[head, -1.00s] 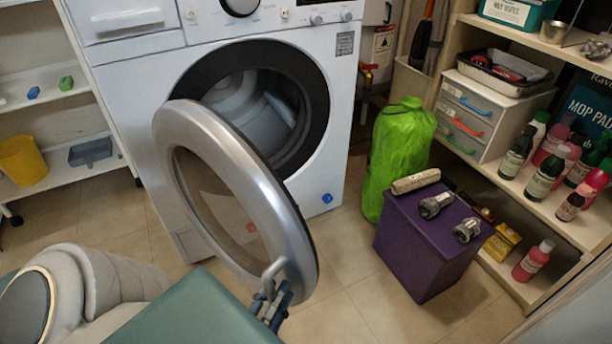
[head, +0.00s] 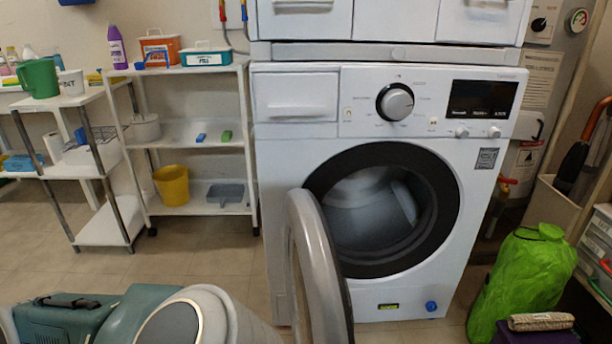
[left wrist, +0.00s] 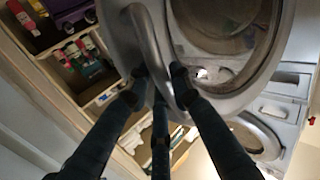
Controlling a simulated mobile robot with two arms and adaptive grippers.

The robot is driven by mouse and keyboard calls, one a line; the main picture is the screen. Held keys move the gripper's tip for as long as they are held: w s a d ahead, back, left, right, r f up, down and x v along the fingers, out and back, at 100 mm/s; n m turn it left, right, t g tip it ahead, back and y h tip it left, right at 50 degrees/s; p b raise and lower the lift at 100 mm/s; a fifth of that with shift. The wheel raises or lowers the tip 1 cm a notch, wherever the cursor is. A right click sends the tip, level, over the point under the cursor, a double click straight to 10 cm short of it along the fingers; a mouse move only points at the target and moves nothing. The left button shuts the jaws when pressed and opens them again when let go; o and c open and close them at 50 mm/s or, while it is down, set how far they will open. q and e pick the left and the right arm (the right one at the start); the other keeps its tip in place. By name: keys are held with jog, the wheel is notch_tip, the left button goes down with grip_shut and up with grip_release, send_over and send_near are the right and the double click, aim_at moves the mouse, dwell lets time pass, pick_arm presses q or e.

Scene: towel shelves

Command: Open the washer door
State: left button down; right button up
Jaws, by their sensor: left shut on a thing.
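The white washer (head: 290,135) fills the middle of the head view. Its round silver-rimmed door (head: 318,265) stands wide open, swung out to the left and seen nearly edge-on. The dark-rimmed drum opening (head: 440,200) is uncovered. In the left wrist view the silver door (left wrist: 225,103) is close, with its curved handle (left wrist: 140,25) running down between my left gripper's fingers (left wrist: 160,85). My left gripper is shut on the handle. It is hidden in the head view, and my right gripper is in neither view.
A white shelf unit (head: 185,133) with a yellow bucket (head: 172,186) stands left of the washer. A green bag (head: 525,280) stands at the right, beside a patterned roll (head: 541,322).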

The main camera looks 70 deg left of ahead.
pick_arm(q)
jog(key=shift+s+d+f, duration=0.1)
jog(key=shift+d+f, duration=0.1)
jog(key=shift+f, duration=0.05)
jog(key=c, duration=1.8)
grip_release()
jog(key=shift+o, duration=1.3)
jog(key=shift+r, duration=0.1)
jog(key=v, duration=0.7)
jog(key=shift+s, duration=0.25)
